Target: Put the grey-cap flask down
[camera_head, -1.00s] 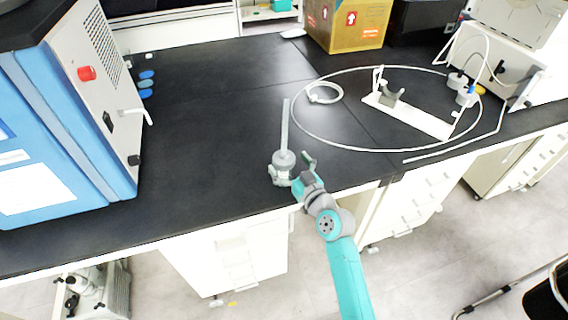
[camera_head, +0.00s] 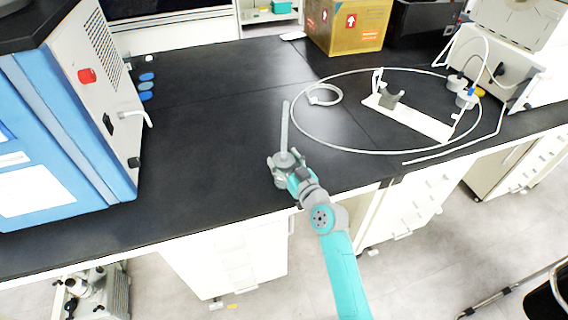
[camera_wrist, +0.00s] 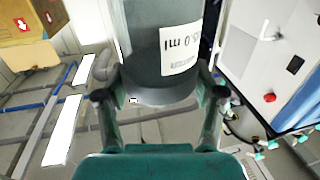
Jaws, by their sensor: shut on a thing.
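The grey-cap flask (camera_head: 284,160) is at the front edge of the black bench, with a thin pale tube standing up from its cap. In the wrist view it is a large dark grey cylinder (camera_wrist: 158,45) with a white label reading about "5.0 ml". My gripper (camera_head: 283,172) is shut on it; in the wrist view the fingers (camera_wrist: 160,98) flank its lower part on both sides. The head view looks from above, so I cannot tell whether the flask touches the bench top.
A blue and white freeze dryer (camera_head: 90,110) stands at left. A large white hose loop (camera_head: 300,130) and a white stand with a grey clamp (camera_head: 415,117) lie at right. A yellow box (camera_head: 345,28) is behind. The bench (camera_head: 210,130) left of the flask is clear.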

